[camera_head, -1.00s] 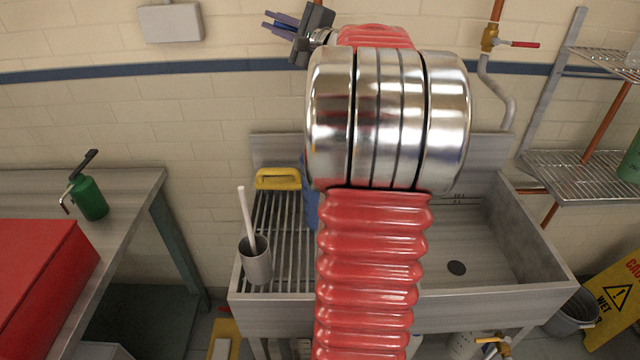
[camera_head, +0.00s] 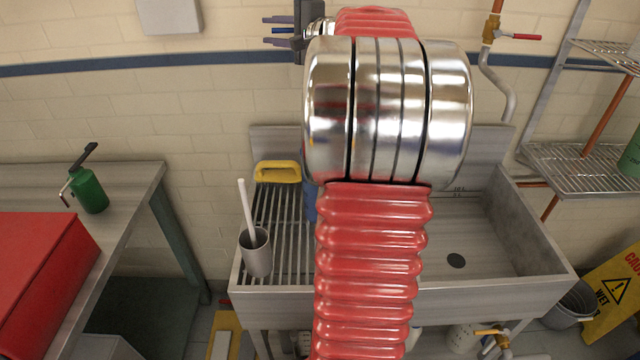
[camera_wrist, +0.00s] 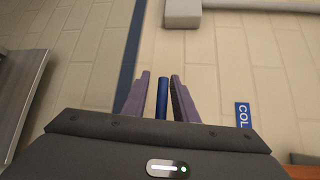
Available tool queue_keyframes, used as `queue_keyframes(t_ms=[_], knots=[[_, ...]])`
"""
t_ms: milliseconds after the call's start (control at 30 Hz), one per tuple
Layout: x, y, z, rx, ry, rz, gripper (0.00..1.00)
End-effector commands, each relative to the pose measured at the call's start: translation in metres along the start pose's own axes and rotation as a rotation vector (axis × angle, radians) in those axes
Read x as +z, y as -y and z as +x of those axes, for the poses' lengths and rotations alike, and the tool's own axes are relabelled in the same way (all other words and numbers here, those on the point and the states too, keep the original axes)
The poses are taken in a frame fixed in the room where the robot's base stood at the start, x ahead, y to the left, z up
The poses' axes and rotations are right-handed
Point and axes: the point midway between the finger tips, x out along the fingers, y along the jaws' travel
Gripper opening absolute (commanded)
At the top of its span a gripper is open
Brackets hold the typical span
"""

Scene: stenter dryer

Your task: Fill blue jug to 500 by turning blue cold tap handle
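My gripper (camera_head: 267,30) is at the wall, upper middle of the head view. Its two purple fingers also show in the wrist view (camera_wrist: 161,90). They are open, with the blue cold tap handle (camera_wrist: 162,98) between them and gaps appearing on both sides. A bit of the blue handle (camera_head: 283,30) also shows between the fingers in the head view. The blue jug (camera_head: 310,201) shows only as a blue strip beside the sink's slatted drainer; my red arm hides most of it. Its water level cannot be seen.
The steel sink basin (camera_head: 535,275) lies right of my arm. A grey cup with a white stick (camera_head: 256,254) and a yellow object (camera_head: 278,171) are on the drainer. A red-handled tap (camera_head: 522,37) and wire shelf (camera_head: 575,172) are right. A blue COLD label (camera_wrist: 243,115) is on the wall.

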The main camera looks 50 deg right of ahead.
Motion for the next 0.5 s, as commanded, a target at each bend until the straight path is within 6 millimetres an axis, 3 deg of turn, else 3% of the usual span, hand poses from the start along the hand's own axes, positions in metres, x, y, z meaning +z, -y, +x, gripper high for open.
queue_keyframes(t_ms=[300,500], knots=[[0.001,0.002,-0.002,-0.003,0.001,-0.003,0.30],[0.000,0.003,-0.016,-0.004,-0.001,-0.003,0.30]])
